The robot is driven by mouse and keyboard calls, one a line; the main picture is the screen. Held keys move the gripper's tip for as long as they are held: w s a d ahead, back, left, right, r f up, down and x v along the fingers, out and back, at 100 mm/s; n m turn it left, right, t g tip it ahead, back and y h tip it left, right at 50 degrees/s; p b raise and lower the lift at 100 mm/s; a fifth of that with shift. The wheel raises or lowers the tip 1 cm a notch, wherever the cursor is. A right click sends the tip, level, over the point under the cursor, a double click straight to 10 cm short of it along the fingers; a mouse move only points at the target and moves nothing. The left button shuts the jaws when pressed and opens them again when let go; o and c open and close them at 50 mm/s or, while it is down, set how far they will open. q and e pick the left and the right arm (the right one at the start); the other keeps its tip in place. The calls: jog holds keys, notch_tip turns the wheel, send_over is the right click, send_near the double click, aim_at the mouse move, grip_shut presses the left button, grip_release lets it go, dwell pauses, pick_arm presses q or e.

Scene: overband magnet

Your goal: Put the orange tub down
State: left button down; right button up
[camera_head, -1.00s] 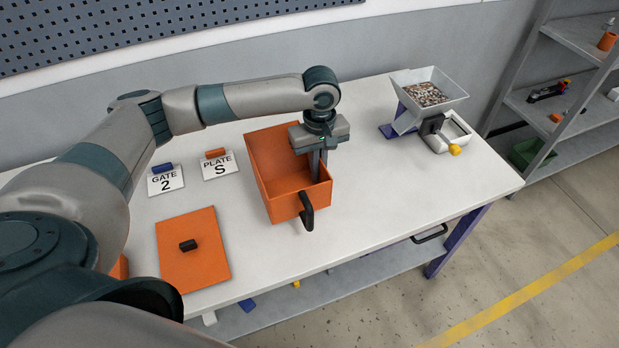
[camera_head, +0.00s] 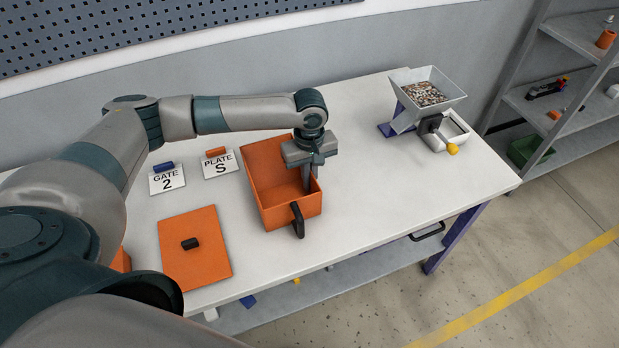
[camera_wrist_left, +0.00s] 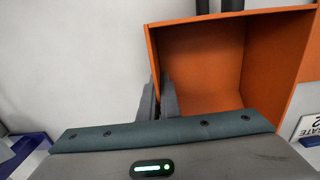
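The orange tub (camera_head: 272,214) is an open box with a black handle on its front. It is upright, at the tabletop (camera_head: 380,200) or just above it; I cannot tell if its base touches. My left gripper (camera_head: 310,178) points down at the tub's right wall, one finger inside and one outside. In the left wrist view the gripper's fingers (camera_wrist_left: 160,98) close on the rim of the tub (camera_wrist_left: 205,60), whose empty-looking inside shows. My right gripper is not in view.
A filled hopper (camera_head: 428,92) stands at the back right. The table between tub and hopper is clear.

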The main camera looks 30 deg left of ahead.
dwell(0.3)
pick_arm(q)
jog(key=c, duration=2)
grip_release()
jog(key=shift+f, duration=0.15)
jog(key=shift+r, duration=0.45)
notch_tip(320, 180, up, 10)
jog(key=shift+w+r+b, duration=0.1)
jog(key=shift+b, duration=0.8)
jog(key=shift+r, duration=0.6)
